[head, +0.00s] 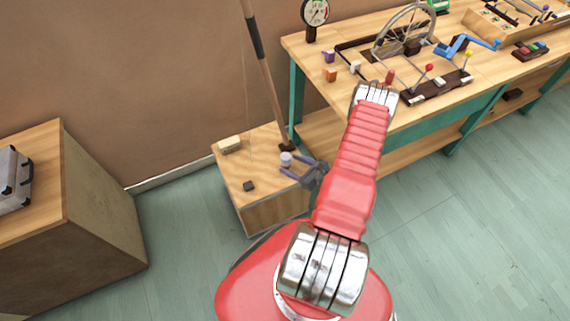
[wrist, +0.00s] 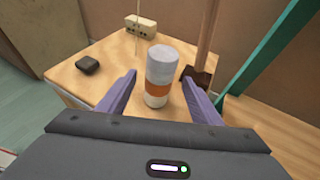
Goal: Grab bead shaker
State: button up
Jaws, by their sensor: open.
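The bead shaker (wrist: 159,75) is an upright cylinder with a grey top, an orange-brown band and a pale lower part. It stands on the low wooden box (wrist: 85,75), and its grey-white top also shows in the head view (head: 286,159). My gripper (wrist: 163,88) is open, with one purple finger on each side of the shaker and visible gaps between. In the head view my gripper (head: 300,167) reaches in over the box's right part.
On the box lie a small dark block (head: 248,186) and a cream block (head: 230,144). A broom-like pole (head: 265,75) leans behind the shaker, its dark foot (wrist: 196,77) close by. The workbench (head: 415,115) with its teal leg stands right. A wooden cabinet (head: 90,225) stands left.

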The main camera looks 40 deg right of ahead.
aim_at(290, 164)
jog(key=shift+x, duration=2.1)
jog(key=shift+s+f, duration=0.1)
jog(key=c, duration=1.2)
